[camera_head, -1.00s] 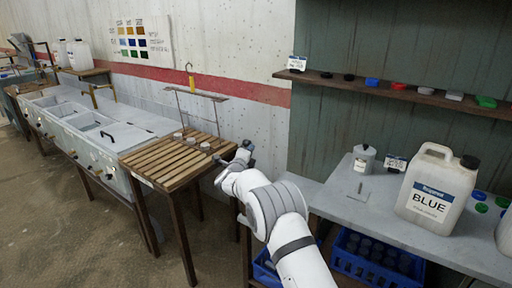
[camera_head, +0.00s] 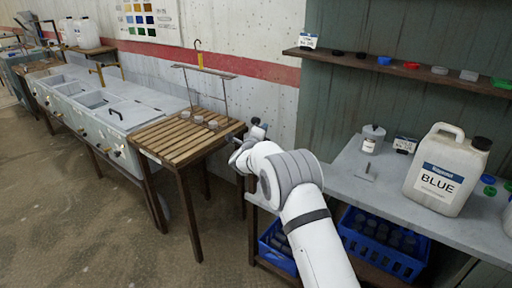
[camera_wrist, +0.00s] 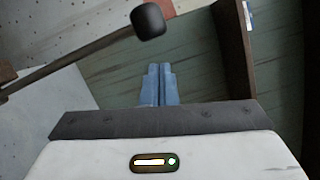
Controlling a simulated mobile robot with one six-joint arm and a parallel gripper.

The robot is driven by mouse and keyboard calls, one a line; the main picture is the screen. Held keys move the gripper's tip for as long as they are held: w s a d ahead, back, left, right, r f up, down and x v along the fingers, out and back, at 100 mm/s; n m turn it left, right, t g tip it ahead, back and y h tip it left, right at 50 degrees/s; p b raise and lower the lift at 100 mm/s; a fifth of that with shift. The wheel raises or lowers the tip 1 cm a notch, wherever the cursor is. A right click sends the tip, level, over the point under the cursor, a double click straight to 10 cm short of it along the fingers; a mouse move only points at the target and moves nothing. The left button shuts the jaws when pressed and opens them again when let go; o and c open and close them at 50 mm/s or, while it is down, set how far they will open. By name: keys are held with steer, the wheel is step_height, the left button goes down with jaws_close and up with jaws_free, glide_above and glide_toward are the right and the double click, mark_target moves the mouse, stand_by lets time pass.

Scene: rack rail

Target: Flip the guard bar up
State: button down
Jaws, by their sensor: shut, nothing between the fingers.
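In the wrist view, a dark rod (camera_wrist: 70,57) ending in a rounded black knob (camera_wrist: 148,20) slants in from the left; it looks like the guard bar. In the head view, a short dark bar end (camera_head: 237,136) shows at the right edge of the slatted wooden rack (camera_head: 185,137), beside my gripper; its full length is hard to make out. My gripper (camera_wrist: 160,70) is shut and empty, its blue fingers side by side. The knob appears ahead of and left of the fingertips, apart from them in the picture. The head view also shows my gripper (camera_head: 260,126), small and partly hidden by my arm.
Several small round pieces (camera_head: 198,119) sit on the slatted rack, with a thin metal stand (camera_head: 205,72) behind. To the right, a grey bench (camera_head: 385,185) holds a BLUE jug (camera_head: 445,170). A blue crate (camera_head: 385,245) is below; a wooden shelf (camera_head: 400,70) is above.

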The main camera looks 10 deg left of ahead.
steer(key=s+f+b, duration=0.1)
steer(key=s, duration=0.9)
steer(key=shift+a, duration=0.2)
